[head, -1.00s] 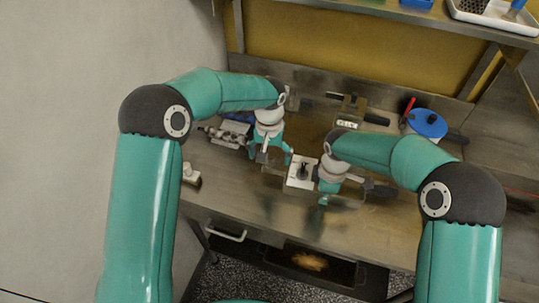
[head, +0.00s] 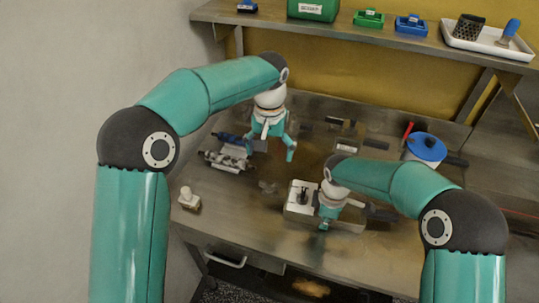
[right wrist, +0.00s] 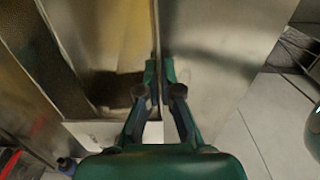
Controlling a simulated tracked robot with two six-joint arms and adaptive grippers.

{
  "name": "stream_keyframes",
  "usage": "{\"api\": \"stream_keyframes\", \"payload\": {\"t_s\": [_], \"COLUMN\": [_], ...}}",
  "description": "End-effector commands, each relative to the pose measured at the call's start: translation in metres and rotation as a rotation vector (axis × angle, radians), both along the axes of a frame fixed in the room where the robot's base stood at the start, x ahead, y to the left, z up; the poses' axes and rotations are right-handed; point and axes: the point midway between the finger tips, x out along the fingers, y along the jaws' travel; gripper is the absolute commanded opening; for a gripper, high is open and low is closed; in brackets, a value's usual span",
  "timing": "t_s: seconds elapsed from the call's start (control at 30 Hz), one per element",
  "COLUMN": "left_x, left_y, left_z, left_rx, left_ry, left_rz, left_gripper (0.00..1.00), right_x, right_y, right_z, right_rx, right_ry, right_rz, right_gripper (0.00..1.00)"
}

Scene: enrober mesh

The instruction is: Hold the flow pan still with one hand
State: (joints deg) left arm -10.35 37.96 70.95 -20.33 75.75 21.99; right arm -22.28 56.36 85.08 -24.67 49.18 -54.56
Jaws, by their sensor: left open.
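The flow pan appears to be the shallow metal pan (head: 346,226) on the bench, with a pale block and a dark knob (head: 303,196) at its left end. My right gripper (head: 325,222) is at the pan's front wall. In the right wrist view its two fingers (right wrist: 159,88) close from either side on a thin upright metal wall (right wrist: 157,30), which looks like the pan's. The right forearm hides part of the pan. My left gripper (head: 270,152) is open and empty, with its fingers pointing down, behind and left of the pan.
Metal rollers (head: 225,160) lie left of my left gripper. A small white-topped piece (head: 188,198) stands at the bench's left edge. A shelf (head: 370,33) with several boxes crosses the back.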

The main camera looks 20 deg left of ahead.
Motion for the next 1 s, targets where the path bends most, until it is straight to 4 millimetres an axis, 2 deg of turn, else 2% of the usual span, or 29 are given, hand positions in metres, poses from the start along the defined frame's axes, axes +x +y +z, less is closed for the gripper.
{"api": "stream_keyframes", "payload": {"t_s": [0.2,0.4,0.43,0.77,0.87,1.0], "left_x": [0.0,0.0,0.0,0.0,0.0,0.0], "left_y": [0.0,0.0,0.0,0.0,0.0,0.0], "left_z": [0.0,0.0,0.0,0.0,0.0,0.0], "left_rx": [0.0,0.0,0.0,0.0,0.0,0.0], "left_ry": [0.0,0.0,0.0,0.0,0.0,0.0], "left_rz": [0.0,0.0,0.0,0.0,0.0,0.0], "left_gripper": [0.92,0.92,0.92,0.92,0.92,0.92], "right_x": [0.0,0.0,0.0,0.0,0.001,0.001], "right_y": [0.0,0.0,0.0,0.0,0.0,0.0], "right_z": [0.0,0.0,0.0,0.003,0.01,0.031], "right_rx": [0.001,0.001,0.001,0.0,0.001,0.001], "right_ry": [-0.001,-0.001,-0.001,-0.001,-0.003,-0.005], "right_rz": [0.0,0.0,0.0,0.0,-0.001,-0.001], "right_gripper": [0.0,0.34,0.35,0.35,0.35,0.35]}}
